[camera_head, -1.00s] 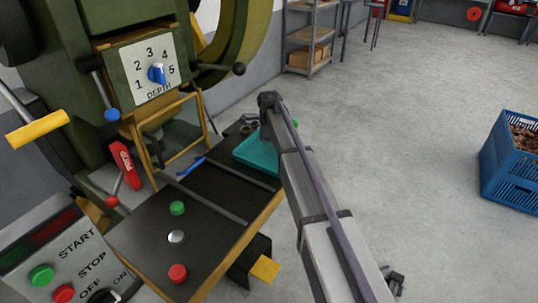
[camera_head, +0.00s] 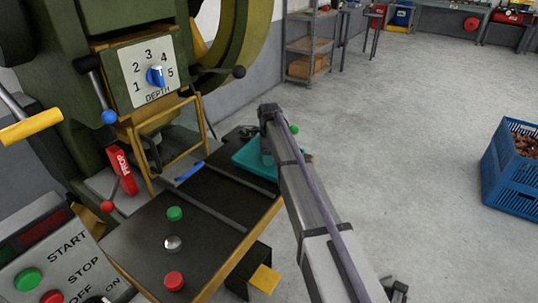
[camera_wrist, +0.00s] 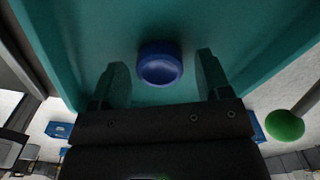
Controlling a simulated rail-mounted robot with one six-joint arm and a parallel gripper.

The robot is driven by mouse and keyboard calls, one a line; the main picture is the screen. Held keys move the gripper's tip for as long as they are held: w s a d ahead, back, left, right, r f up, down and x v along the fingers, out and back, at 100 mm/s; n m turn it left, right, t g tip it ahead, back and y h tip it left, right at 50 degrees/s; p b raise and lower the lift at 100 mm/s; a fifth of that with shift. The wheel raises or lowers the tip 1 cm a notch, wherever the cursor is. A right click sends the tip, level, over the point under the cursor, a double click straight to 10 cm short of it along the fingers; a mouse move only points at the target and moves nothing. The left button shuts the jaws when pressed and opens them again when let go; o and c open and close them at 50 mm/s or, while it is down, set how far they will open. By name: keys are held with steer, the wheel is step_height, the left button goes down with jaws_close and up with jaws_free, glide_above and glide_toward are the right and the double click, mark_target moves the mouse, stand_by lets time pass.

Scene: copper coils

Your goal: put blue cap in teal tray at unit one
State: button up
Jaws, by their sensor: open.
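The blue cap (camera_wrist: 160,63) shows in the wrist view against the teal surface of the tray (camera_wrist: 100,30), between my two fingers. My gripper (camera_wrist: 162,75) is open, with a gap between each finger and the cap. In the head view the teal tray (camera_head: 247,160) sits at the far end of the dark bench, partly covered by my arm. My gripper and the blue cap are hidden behind my arm in that view.
A green knob on a rod (camera_wrist: 285,125) stands close to the right of my gripper. The green press (camera_head: 60,100) with its depth dial is left of the bench (camera_head: 210,200). A blue crate (camera_head: 510,165) stands on open floor at right.

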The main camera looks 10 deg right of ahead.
step_height(320, 180, up, 13)
steer(key=p, duration=1.3)
steer(key=s+d+n, duration=0.1)
steer(key=s+n, duration=2)
steer(key=s, duration=1.5)
steer(key=shift+s+d+r+p, duration=0.1)
steer(key=shift+d+r+p, duration=0.05)
steer(key=shift+r+p, duration=2.1)
